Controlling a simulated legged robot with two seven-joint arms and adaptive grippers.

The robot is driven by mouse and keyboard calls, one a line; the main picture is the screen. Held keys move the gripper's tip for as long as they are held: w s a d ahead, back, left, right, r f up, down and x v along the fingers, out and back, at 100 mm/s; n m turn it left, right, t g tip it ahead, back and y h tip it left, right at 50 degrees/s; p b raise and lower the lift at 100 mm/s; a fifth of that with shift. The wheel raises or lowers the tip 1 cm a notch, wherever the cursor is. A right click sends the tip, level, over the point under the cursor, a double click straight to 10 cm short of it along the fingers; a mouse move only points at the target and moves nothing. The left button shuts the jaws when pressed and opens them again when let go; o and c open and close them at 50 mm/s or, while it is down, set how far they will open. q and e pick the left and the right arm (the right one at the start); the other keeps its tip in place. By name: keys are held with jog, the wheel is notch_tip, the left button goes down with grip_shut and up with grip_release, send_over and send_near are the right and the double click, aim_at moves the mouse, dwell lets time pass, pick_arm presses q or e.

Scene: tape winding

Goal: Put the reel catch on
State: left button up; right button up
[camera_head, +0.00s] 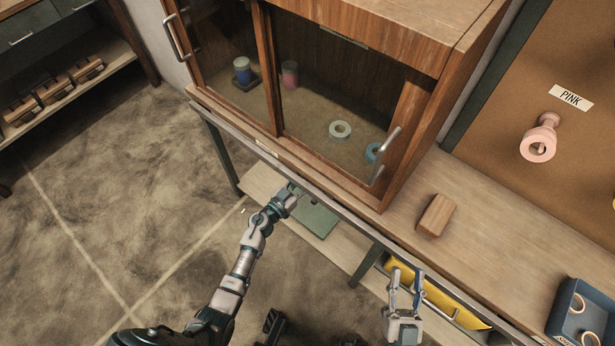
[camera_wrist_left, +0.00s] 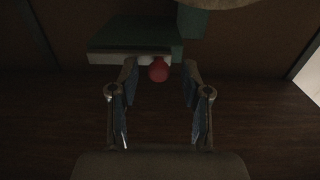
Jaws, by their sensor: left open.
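In the left wrist view a small red knob (camera_wrist_left: 159,70) sits on a pale part at the front of a dark green block (camera_wrist_left: 135,36). I cannot tell whether this is the reel catch. My left gripper (camera_wrist_left: 160,76) is open, its fingertips on either side of the knob; contact is unclear. In the head view my left gripper (camera_head: 293,188) reaches to the bench's front edge below the cabinet, and the knob is hidden. My right gripper (camera_head: 405,280) is open and empty in front of the yellow drawer (camera_head: 405,276).
A glass-fronted wooden cabinet (camera_head: 342,28) on the bench holds several reels. A wooden block (camera_head: 436,215) lies on the bench (camera_head: 485,225). A blue tray (camera_head: 567,302) holds rings at right. A green plate (camera_head: 317,221) lies on the lower shelf. The floor at left is clear.

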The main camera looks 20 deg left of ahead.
pick_arm(q)
jog(key=shift+w, duration=0.35)
jog(key=shift+d+r, duration=0.1)
jog(key=shift+d, duration=0.2)
jog(key=shift+c, duration=1)
jog(key=shift+d, duration=0.2)
grip_shut()
jog(key=shift+s+d+f+n+p, duration=0.15)
jog(key=shift+f+n+p, duration=0.75)
jog(key=shift+n, duration=0.65)
jog(key=shift+s+a+f+n+p, duration=0.1)
jog(key=shift+f+n+p, duration=0.5)
jog(key=shift+f+n, duration=0.8)
pick_arm(e)
notch_tip(320, 180, down, 6)
jog(key=w+g+h, duration=0.1)
jog(key=g, duration=0.4)
jog(key=shift+w+d+n, duration=0.2)
jog(key=shift+w+n, duration=0.05)
jog(key=shift+n, duration=0.05)
pick_arm(q)
jog(key=shift+r, duration=0.1)
pick_arm(e)
jog(key=shift+w+f, duration=0.1)
